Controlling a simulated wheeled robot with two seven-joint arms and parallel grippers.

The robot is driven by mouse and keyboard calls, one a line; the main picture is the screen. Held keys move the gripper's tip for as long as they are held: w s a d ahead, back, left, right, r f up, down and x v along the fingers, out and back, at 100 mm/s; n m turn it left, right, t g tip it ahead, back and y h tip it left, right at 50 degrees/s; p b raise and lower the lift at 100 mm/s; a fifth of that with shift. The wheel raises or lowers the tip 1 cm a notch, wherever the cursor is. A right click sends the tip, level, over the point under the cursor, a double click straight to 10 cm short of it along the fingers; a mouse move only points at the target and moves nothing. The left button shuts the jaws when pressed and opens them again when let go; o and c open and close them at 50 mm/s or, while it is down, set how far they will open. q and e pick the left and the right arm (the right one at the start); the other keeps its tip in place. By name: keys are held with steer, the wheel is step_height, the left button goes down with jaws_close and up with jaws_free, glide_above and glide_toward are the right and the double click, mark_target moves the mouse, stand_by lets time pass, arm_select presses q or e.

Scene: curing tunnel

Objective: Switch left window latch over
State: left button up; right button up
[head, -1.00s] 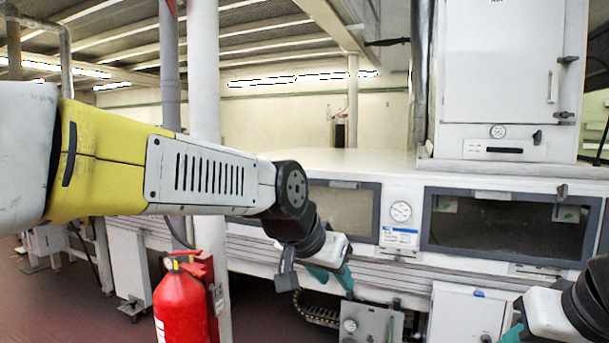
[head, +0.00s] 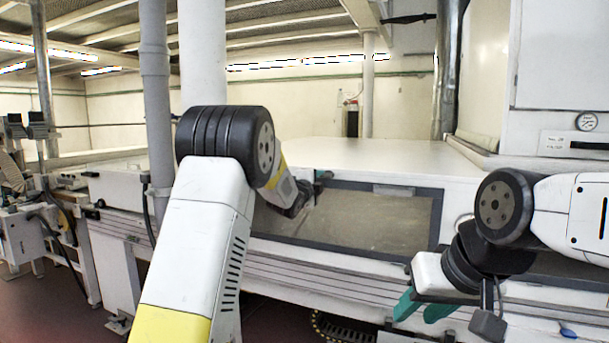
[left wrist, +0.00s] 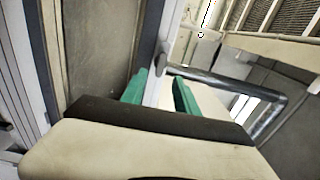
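The left window (head: 365,218) is a dark-framed pane in the white tunnel wall, mid-picture in the head view. My left gripper (head: 318,179) is at the window's upper left corner, partly hidden by its own wrist. In the left wrist view its green fingers (left wrist: 160,84) stand apart, facing the edge of the window frame. A small grey rounded piece, apparently the left window latch (left wrist: 160,64), lies just past the fingertips, between them in the picture. I cannot tell if they touch it. My right gripper (head: 422,308) is open and empty, lower right in front of the tunnel.
The white tunnel top (head: 370,153) runs back behind the window. A grey post (head: 157,95) and a white column (head: 203,60) stand left of it, near my left arm. A ledge (head: 300,270) runs below the window. Machinery (head: 20,200) stands at far left.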

mark_target(326, 176)
arm_select(q)
steer(key=x, duration=0.8)
steer(key=shift+w, duration=0.15)
steer(key=shift+r, duration=0.1)
steer(key=shift+c, duration=0.5)
jaws_close()
